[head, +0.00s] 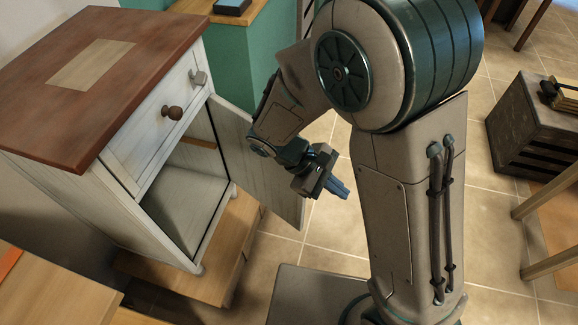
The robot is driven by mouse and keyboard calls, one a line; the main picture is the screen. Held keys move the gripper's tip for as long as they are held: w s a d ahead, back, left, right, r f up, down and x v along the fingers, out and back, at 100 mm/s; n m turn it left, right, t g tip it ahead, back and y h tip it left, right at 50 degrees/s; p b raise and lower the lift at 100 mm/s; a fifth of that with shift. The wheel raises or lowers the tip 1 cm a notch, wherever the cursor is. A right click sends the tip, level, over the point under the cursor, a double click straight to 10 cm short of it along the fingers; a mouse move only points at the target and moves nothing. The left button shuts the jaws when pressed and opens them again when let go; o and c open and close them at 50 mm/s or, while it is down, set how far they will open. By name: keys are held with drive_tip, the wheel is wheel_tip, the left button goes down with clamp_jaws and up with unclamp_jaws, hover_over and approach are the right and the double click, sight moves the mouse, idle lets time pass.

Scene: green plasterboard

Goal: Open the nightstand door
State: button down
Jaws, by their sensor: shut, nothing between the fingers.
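The nightstand (110,70) stands at the left, white with a reddish-brown top. Its door (258,172) is swung open, hinged on the right side of the opening, and reaches outward past my arm. The lower compartment (190,190) is exposed and looks empty, with a shelf edge inside. A drawer with a round brown knob (172,113) sits above it, closed or nearly so. My gripper (338,188) is shut and empty. It is just to the right of the door's outer edge in the picture; I cannot tell if my wrist touches the door, which it partly hides.
The nightstand rests on a low wooden platform (235,240). A green cabinet (225,55) with a wooden top stands behind. A dark crate (535,120) and wooden legs (550,190) are at the right. Tiled floor (325,235) is open around my gripper.

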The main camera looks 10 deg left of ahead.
drive_tip(key=s+a+f+n+t+y+p, duration=0.1)
drive_tip(key=s+a+f+n+t+p, duration=0.25)
drive_tip(key=a+n+t, duration=0.5)
drive_tip(key=s+a+f+n+t+p, duration=0.3)
drive_tip(key=s+a+f+n+t, duration=0.1)
drive_tip(key=a+n+t, duration=0.5)
drive_tip(key=g+p, duration=0.1)
drive_tip(key=p, duration=0.1)
hover_over(289, 182)
drive_tip(key=s, duration=0.4)
drive_tip(key=shift+w+d+f, duration=0.1)
drive_tip(key=shift+d+f, duration=0.1)
drive_tip(key=shift+d, duration=0.05)
drive_tip(key=a+b+x, duration=0.1)
drive_tip(key=x, duration=1.1)
drive_tip(key=shift+w, duration=0.55)
drive_tip(key=shift+s+f, duration=0.1)
drive_tip(key=shift+s, duration=0.05)
